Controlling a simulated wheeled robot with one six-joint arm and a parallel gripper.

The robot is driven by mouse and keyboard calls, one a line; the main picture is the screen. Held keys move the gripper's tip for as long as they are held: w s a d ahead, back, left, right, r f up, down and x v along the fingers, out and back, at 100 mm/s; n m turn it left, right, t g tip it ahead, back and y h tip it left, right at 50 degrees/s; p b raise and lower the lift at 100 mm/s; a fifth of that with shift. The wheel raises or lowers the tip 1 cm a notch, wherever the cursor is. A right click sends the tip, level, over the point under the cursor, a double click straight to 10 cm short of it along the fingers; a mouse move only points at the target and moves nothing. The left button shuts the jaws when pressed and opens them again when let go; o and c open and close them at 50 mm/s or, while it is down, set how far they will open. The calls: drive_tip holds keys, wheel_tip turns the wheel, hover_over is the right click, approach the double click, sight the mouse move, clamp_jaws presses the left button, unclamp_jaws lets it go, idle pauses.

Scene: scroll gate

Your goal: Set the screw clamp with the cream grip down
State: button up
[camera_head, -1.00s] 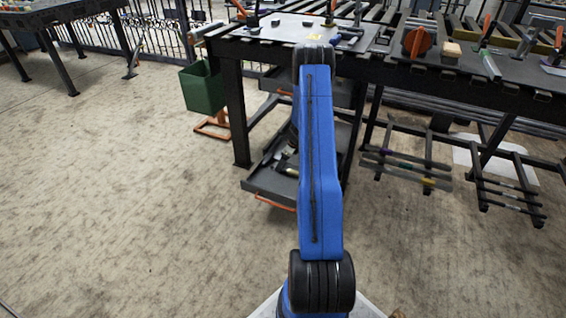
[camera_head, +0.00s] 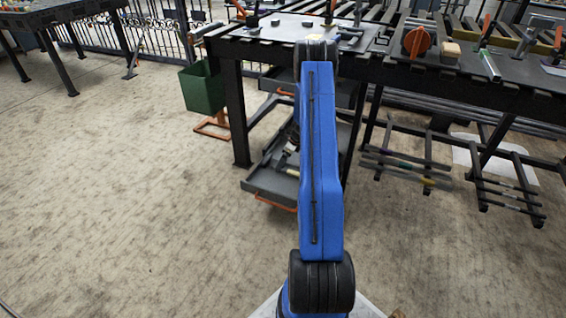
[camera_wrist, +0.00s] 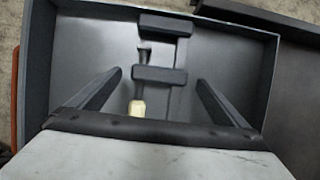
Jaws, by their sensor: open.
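The screw clamp (camera_wrist: 182,62) is dark grey with a cream grip (camera_wrist: 137,108). In the wrist view it lies inside a grey tray (camera_wrist: 88,42), its cream grip toward my gripper. My gripper (camera_wrist: 160,82) is open, with one finger on each side of the clamp and visible gaps to both. I cannot tell how far above the tray floor the fingertips are. In the head view the tray (camera_head: 262,188) is low under the workbench, and my blue arm hides my gripper and most of the tray's contents.
The dark workbench (camera_head: 470,78) stands over the tray, its leg (camera_head: 236,115) close to the left. A green bin (camera_head: 203,88) stands left of that leg. Racks of bars (camera_head: 405,168) are under the bench at right. The floor at left is clear.

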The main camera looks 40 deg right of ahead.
drive_tip(key=s+d, duration=0.1)
drive_tip(key=s, duration=0.2)
drive_tip(key=s+d, duration=0.2)
drive_tip(key=s, duration=0.2)
drive_tip(key=s+d, duration=0.1)
drive_tip(key=s, duration=0.3)
drive_tip(key=shift+s+d+r, duration=0.15)
drive_tip(key=shift+d+r, duration=0.15)
